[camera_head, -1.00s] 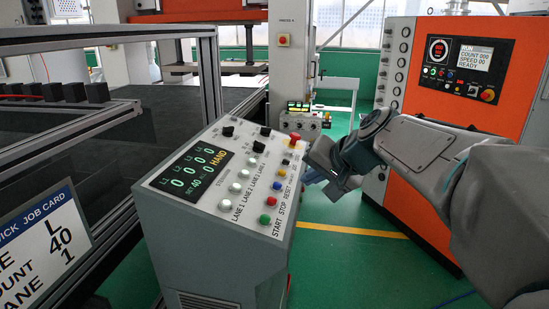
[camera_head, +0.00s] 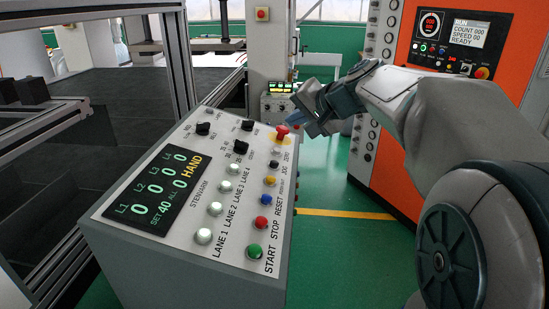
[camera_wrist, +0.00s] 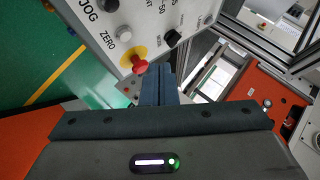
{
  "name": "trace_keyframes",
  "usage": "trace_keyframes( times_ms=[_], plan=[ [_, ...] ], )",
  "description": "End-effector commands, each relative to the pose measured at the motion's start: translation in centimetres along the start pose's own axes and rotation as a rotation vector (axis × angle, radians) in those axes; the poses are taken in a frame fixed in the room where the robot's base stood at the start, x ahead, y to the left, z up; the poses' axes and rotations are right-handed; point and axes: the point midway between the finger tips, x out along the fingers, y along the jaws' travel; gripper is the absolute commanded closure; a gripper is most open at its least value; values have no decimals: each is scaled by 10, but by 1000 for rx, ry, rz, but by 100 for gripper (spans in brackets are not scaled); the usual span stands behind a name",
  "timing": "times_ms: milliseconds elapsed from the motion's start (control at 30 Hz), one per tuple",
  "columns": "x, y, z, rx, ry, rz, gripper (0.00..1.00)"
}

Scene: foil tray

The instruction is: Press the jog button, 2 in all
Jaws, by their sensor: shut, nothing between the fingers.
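The control panel (camera_head: 150,160) has a column of buttons along its right edge. The jog button (camera_head: 273,164) is black, between a yellow button and the pale ZERO button (camera_head: 276,150). In the wrist view the jog button (camera_wrist: 111,5) is at the top edge, partly cut off, beside the JOG label. My gripper (camera_head: 303,128) is shut and empty, just right of the panel's far end, near the red emergency stop (camera_head: 282,131). In the wrist view the shut fingers (camera_wrist: 158,72) point at the panel's edge beside the emergency stop (camera_wrist: 139,66), apart from the jog button.
The panel display (camera_head: 155,190) reads zeros for the lanes, SET 40, ALL 0, HAND. Green START (camera_head: 255,251), red STOP (camera_head: 262,223) and blue RESET (camera_head: 266,199) stand nearer. An orange machine (camera_head: 400,120) is behind my arm. Green floor is open right of the panel.

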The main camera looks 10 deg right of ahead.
Motion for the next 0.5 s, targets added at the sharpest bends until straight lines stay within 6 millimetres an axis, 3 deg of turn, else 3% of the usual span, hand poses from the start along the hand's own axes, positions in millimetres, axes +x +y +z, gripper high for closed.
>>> trace_keyframes(
  times_ms=[500],
  plan=[
    [15, 10, 12, -2, -5, -1, 100]
  ],
)
